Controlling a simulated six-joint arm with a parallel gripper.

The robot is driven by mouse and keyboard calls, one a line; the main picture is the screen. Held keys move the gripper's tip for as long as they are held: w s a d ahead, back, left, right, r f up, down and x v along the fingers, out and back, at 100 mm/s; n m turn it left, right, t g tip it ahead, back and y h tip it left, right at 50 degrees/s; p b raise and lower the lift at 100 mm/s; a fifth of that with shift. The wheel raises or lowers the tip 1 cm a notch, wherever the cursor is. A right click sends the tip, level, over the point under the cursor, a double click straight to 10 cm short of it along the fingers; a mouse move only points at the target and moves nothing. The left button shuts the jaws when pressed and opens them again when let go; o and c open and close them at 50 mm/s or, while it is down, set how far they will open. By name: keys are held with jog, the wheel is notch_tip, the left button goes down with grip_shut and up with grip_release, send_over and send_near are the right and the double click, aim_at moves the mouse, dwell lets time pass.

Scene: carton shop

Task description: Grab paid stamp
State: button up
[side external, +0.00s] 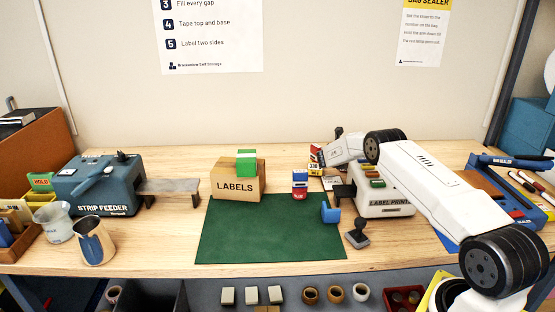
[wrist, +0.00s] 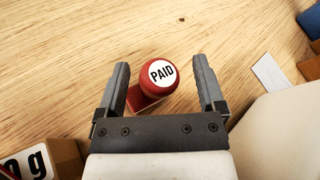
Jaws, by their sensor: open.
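The paid stamp (wrist: 158,80) shows in the wrist view, with a red round knob, a white top reading PAID and a red base on the wooden table. My gripper (wrist: 162,75) is open, with one finger on each side of the stamp and a gap to both. The stamp's knob is a little nearer the middle of the gap, and its base extends to the lower left. In the side external view my gripper (side external: 333,146) is over the back of the table, left of the label printer (side external: 385,203). I cannot make out the paid stamp in that view.
A box marked "g" (wrist: 40,160) stands close at lower left in the wrist view. A LABELS carton (side external: 235,187), a red and blue item (side external: 299,186) and a dark stamp (side external: 357,235) stand around the green mat (side external: 265,240). Bare wood lies beyond the paid stamp.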

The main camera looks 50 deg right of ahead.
grip_shut()
jog(key=shift+r, duration=0.15)
jog(key=shift+r, duration=4.9)
